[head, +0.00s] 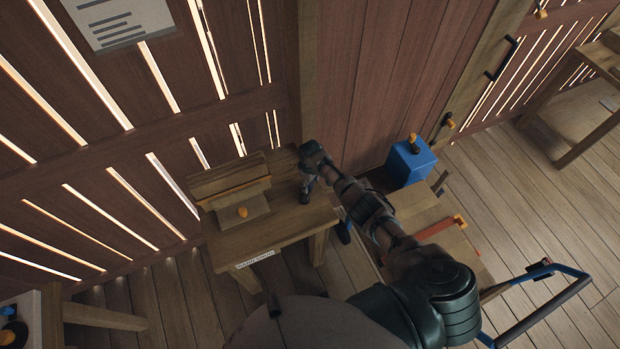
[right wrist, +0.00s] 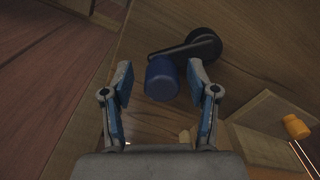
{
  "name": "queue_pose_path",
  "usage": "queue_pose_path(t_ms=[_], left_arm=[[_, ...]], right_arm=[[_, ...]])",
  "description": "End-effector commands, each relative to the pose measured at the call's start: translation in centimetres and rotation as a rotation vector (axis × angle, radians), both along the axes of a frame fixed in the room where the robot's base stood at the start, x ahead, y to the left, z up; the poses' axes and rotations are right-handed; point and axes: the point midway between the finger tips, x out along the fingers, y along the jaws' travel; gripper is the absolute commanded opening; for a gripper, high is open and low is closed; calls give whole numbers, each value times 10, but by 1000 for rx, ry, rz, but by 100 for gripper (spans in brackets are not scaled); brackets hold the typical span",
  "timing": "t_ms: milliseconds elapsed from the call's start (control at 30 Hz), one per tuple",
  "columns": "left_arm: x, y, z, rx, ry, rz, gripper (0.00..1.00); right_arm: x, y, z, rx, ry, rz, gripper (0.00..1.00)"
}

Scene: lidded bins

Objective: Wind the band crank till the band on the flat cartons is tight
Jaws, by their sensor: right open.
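A dark crank (right wrist: 205,45) with a blue knob (right wrist: 162,78) lies on the wooden bench top in the right wrist view. My right gripper (right wrist: 163,85) is open, with the blue knob between and just beyond its fingertips; I cannot see contact. In the head view my right gripper (head: 308,194) is over the right end of the small bench (head: 285,220) and hides most of the crank. Flat tan boards or cartons (head: 455,243) lie right of my arm, with a red band (head: 436,229) and orange piece; its tightness is unclear. My left gripper is out of view.
A tan block with an orange knob (head: 242,212) stands on the bench's left part. A blue box (head: 410,163) with an orange knob is beyond the cartons. A blue-framed cart handle (head: 540,303) is at lower right. The slatted wall is close behind the bench.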

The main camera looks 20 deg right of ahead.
Motion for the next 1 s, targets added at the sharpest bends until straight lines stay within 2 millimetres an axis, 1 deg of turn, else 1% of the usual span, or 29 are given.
queue_pose_path(t_ms=[167, 300, 400, 533, 600, 700, 1000], left_arm=[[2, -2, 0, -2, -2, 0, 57], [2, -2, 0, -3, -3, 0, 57], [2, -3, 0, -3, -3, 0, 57], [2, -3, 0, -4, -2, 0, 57], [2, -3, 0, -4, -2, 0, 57], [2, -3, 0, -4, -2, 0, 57], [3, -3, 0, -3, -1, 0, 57]], right_arm=[[1, -1, 24, 0, -4, 2, 59], [2, -1, 58, 0, -7, 2, 59], [2, 0, 79, 1, -5, 1, 59], [2, -1, 100, 1, -3, 0, 59], [3, 0, 108, 1, -3, 0, 59], [2, -1, 114, 1, -1, -1, 59], [2, 0, 115, 1, -1, 0, 59]])
